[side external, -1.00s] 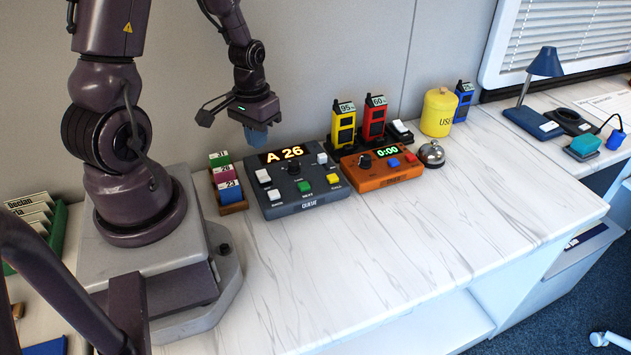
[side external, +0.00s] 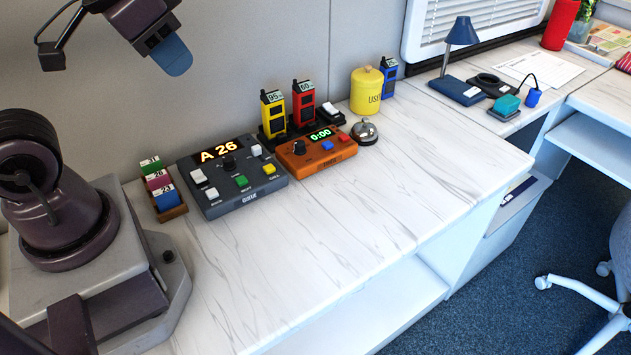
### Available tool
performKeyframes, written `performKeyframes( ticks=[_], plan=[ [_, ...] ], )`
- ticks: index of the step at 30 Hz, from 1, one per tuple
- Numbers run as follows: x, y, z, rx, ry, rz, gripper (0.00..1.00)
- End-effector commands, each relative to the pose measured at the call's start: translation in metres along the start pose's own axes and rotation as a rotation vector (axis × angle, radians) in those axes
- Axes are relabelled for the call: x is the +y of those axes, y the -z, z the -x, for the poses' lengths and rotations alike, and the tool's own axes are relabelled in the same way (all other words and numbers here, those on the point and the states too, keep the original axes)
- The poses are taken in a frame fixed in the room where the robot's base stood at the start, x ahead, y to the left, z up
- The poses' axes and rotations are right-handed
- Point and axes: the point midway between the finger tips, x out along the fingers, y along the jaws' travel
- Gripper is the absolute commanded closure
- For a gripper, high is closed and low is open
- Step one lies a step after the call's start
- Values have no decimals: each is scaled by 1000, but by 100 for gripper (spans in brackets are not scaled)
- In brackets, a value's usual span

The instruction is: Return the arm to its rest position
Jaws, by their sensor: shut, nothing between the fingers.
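My gripper (side external: 172,56) is at the upper left of the side external view, raised above the counter in front of the grey wall panel. Its blue fingertips are together with nothing between them, and it touches nothing. My arm's upper part runs out of the top of the picture. Below the gripper stand a small holder with numbered tabs (side external: 162,190) and the grey queue console (side external: 235,190), which reads "A 26". A clear gap lies between the gripper and both of them.
An orange timer box (side external: 315,150) reading 0:00, yellow (side external: 272,114) and red (side external: 303,103) handsets, a yellow canister (side external: 367,92) and a bell (side external: 364,131) stand to the right. A blue lamp (side external: 460,38) is farther back. The white counter's front (side external: 340,240) is clear.

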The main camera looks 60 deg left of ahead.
Motion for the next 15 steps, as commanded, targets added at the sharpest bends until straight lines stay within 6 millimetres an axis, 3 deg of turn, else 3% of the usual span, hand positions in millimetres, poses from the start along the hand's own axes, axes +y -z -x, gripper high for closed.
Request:
performKeyframes(
  ticks=[3, 15],
  plan=[
    [9, 2, 10, 48, -21, -42, 100],
    [10, 2, 9, 45, -24, -48, 100]
  ],
)
